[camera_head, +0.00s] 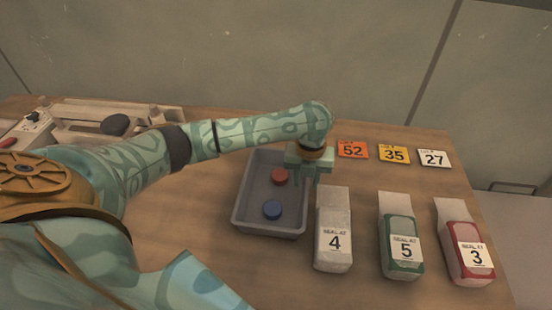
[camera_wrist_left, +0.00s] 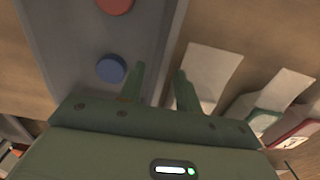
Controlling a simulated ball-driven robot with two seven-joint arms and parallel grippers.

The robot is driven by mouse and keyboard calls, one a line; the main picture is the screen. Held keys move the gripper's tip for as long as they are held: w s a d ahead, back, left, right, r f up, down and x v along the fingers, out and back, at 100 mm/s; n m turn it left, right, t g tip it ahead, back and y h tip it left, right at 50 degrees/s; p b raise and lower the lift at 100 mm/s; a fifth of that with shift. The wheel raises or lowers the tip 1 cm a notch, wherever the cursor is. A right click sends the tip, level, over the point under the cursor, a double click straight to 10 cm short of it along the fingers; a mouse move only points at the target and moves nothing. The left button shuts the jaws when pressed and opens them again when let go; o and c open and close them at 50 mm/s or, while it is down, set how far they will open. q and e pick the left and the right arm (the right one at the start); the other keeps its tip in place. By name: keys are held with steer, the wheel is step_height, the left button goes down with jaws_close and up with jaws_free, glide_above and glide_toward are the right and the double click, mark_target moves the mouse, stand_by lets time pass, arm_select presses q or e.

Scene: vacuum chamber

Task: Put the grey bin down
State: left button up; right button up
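The grey bin (camera_head: 268,231) is an open rectangular tray that appears to rest on the wooden table. A red disc (camera_head: 279,176) and a blue disc (camera_head: 272,209) lie inside it. My left gripper (camera_head: 306,181) points down at the bin's right side wall. In the left wrist view, the fingers (camera_wrist_left: 160,72) stand apart, one over the bin (camera_wrist_left: 60,65) and the other just outside its right wall. A gap shows between them, and I see no clear contact with the wall. My right gripper is not in view.
Sealed packs labelled 4 (camera_head: 333,245), 5 (camera_head: 402,247) and 3 (camera_head: 470,252) lie to the right. Cards reading 52 (camera_head: 352,149), 35 (camera_head: 394,154) and 27 (camera_head: 433,158) lie behind them. Pale equipment (camera_head: 95,120) stands at the back left. The pack labelled 4 is close to the bin.

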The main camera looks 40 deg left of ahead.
mark_target(305, 188)
arm_select(q)
step_height(305, 188, down, 5)
steer(key=shift+w+f+b, duration=0.1)
steer(key=shift+b, duration=1.1)
steer(key=shift+r, duration=0.2)
jaws_close()
